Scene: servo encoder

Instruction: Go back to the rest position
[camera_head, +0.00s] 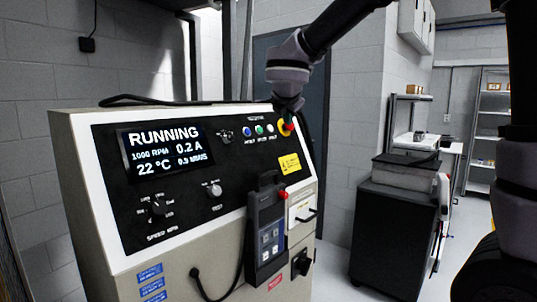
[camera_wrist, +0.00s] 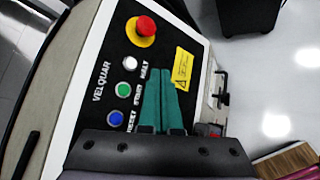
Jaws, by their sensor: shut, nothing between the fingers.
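My gripper (camera_head: 289,108) is at the top right of the control panel in the head view, close to the red emergency button (camera_head: 289,127). In the wrist view my gripper (camera_wrist: 161,88) shows its two green fingers shut together with nothing between them, over the panel. The red button on its yellow ring (camera_wrist: 146,26) is beyond the fingertips. White (camera_wrist: 130,63), green (camera_wrist: 124,90) and blue (camera_wrist: 116,117) buttons lie left of the fingers. The panel display (camera_head: 166,149) reads RUNNING, 1000 RPM, 0.2 A and 22 °C. I cannot tell whether the fingers touch the panel.
The cabinet (camera_head: 85,190) fills the left and centre. A handheld pendant (camera_head: 266,235) hangs on its front with a cable. A dark cart (camera_head: 390,235) stands to the right, with shelves (camera_head: 489,125) behind. Open floor (camera_head: 334,270) lies between cabinet and cart.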

